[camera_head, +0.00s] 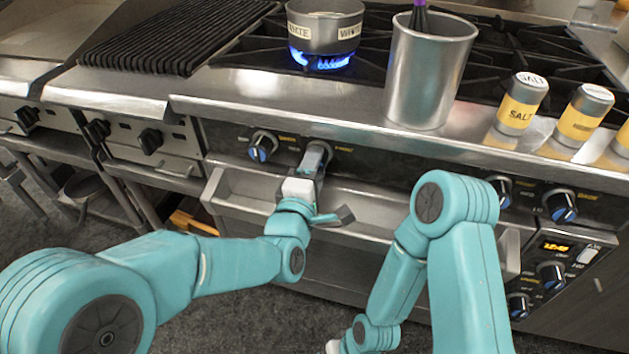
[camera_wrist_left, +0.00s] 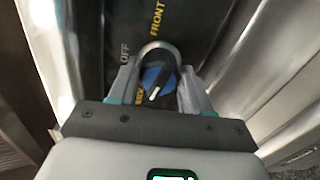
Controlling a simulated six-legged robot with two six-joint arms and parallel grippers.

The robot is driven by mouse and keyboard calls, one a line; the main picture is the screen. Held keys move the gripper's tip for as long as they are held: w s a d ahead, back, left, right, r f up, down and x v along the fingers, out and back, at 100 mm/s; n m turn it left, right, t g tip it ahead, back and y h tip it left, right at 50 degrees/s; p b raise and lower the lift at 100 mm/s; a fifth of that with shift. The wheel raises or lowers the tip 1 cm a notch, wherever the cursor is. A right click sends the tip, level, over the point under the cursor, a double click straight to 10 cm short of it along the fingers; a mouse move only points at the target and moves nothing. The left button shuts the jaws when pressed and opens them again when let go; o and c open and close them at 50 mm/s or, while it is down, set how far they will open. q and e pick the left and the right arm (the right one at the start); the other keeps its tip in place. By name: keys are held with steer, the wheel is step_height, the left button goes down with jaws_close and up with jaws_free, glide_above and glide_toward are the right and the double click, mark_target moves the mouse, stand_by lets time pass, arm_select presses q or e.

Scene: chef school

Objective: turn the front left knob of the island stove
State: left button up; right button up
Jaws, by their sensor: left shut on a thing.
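The island stove (camera_head: 350,165) has a row of knobs along its front panel. My left gripper (camera_head: 316,155) is at the panel, just right of a free blue-faced knob (camera_head: 262,147). It is shut on another knob, which it mostly hides in the head view. In the left wrist view this gripped knob (camera_wrist_left: 157,80) sits between the two fingers, with a dark, blue-rimmed face and a white pointer line aimed toward the lower left. The words OFF and FRONT show beside it.
A pot (camera_head: 325,35) stands over a lit blue flame. A tall metal container (camera_head: 428,75) with a utensil and yellow-labelled shakers (camera_head: 521,105) stand along the front ledge. More knobs (camera_head: 560,205) are at the right. A steel tray rail (camera_head: 240,190) juts out below the panel.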

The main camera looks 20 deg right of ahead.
arm_select(q)
steer(key=m+b, duration=0.4)
steer(key=m, duration=0.3)
steer(key=m+b, duration=0.3)
steer(key=m, duration=0.5)
steer(key=shift+w+a+f+m+b, duration=0.1)
steer(key=shift+f+m+b, duration=0.1)
steer(key=shift+m+b, duration=0.15)
stand_by(0.4)
steer(key=o, duration=1.1)
steer(key=shift+c, duration=0.2)
steer(key=p+v, duration=0.1)
steer(key=v, duration=1.5)
steer(key=shift+a, duration=0.15)
